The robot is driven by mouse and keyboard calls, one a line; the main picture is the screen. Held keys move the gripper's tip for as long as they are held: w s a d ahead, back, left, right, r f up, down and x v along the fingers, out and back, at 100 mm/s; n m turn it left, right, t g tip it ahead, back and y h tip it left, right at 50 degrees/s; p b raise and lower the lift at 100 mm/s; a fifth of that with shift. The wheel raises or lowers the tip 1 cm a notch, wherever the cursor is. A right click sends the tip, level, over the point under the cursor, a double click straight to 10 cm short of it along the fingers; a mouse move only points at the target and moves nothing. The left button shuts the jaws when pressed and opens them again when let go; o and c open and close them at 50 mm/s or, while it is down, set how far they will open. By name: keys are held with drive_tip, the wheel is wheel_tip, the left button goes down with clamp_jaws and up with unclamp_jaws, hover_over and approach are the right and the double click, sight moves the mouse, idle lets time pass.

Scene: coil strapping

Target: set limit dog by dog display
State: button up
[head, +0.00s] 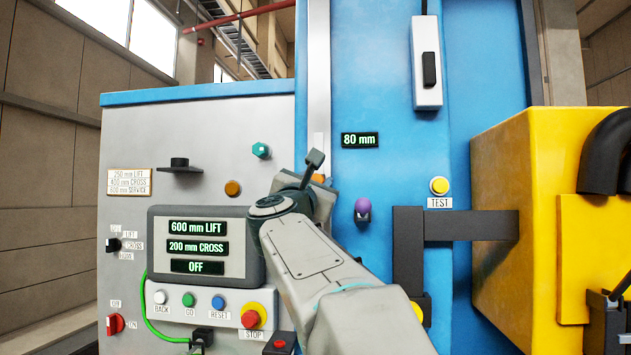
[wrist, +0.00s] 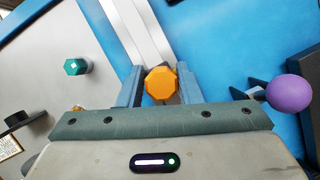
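The limit dog appears to be the orange faceted knob (wrist: 161,85) on the pale vertical rail (head: 318,70); only a sliver of it (head: 319,178) shows in the head view, behind my gripper. My gripper (wrist: 162,90) has one finger on each side of the knob, apparently touching it; the contact itself is hard to see. The dog display (head: 360,140), right of the rail, reads 80 mm. The panel screen (head: 196,268) reads 600 mm LIFT, 200 mm CROSS and OFF. A plate (head: 129,182) lists 750 mm LIFT, 400 mm CROSS and a service line.
A purple ball knob (head: 362,206) stands close to the right of my gripper and also shows in the wrist view (wrist: 289,94). A teal knob (head: 261,150) is to the left. A yellow TEST button (head: 439,186) and yellow machine body (head: 535,200) are further right.

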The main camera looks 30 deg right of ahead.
clamp_jaws()
wheel_tip(320, 180, down, 3)
drive_tip(key=b, duration=0.4)
drive_tip(key=shift+f, duration=0.1)
drive_tip(key=o, duration=0.8)
unclamp_jaws()
drive_tip(key=shift+s+d, duration=0.1)
drive_tip(key=shift+c, duration=0.2)
drive_tip(key=b+v, duration=0.6)
drive_tip(key=v, duration=0.7)
drive_tip(key=shift+s+a, duration=0.3)
